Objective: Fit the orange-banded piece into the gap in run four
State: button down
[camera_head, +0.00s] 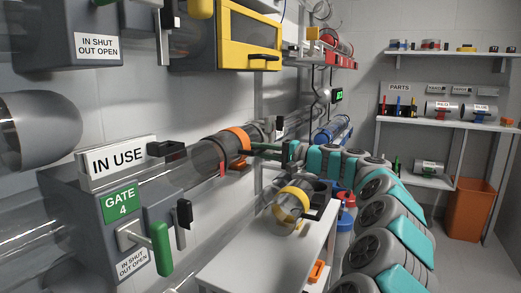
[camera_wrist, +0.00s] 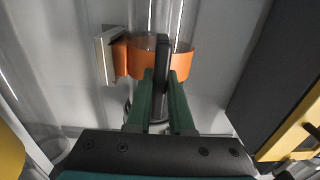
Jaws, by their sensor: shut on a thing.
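The orange-banded piece (camera_head: 237,138) appears in line with run four, beside a dark collar (camera_head: 214,150) on the clear tube. In the wrist view its orange band (camera_wrist: 182,62) wraps a clear tube. An orange block joins the band to a pale plate (camera_wrist: 105,55) at left. My gripper (camera_head: 254,149) has green fingers, also seen in the wrist view (camera_wrist: 161,80), shut on a dark upright bar in front of the band. I cannot tell whether the piece's ends are fully seated. Gate 4 (camera_head: 122,203) has a green handle (camera_head: 161,248) and an "IN USE" sign.
A yellow-banded clear piece (camera_head: 291,206) sits on the white bench (camera_head: 262,262) below. A yellow-framed cabinet (camera_head: 248,38) hangs above the run. Parts shelves (camera_head: 450,122) and an orange bin (camera_head: 468,208) stand at the back right.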

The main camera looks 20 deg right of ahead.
jog(key=shift+f, duration=0.4)
dwell(0.7)
jog(key=c, duration=0.7)
grip_release()
jog(key=shift+s, duration=0.1)
jog(key=b+v, duration=0.1)
jog(key=v, duration=0.6)
jog(key=shift+s+d, duration=0.25)
